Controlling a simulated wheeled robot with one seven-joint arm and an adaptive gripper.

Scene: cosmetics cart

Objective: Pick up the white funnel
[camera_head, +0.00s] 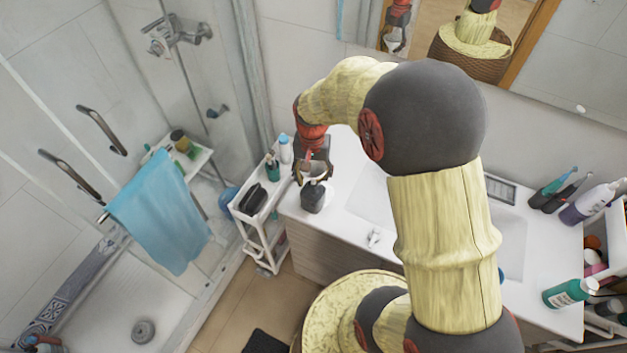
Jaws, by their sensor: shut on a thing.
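My gripper (314,180) hangs over the left end of the white washbasin counter, pointing down. Its fingers are shut on a small white thing, which looks like the white funnel (312,169). Much of the funnel is hidden by the fingers. A dark grey, squarish container (313,199) stands on the counter just below the gripper. I cannot tell whether the funnel touches it.
The white counter (340,230) has sinks to the right. A narrow white cart (262,212) with bottles and a black item stands left of it. A mirror (440,40) hangs behind.

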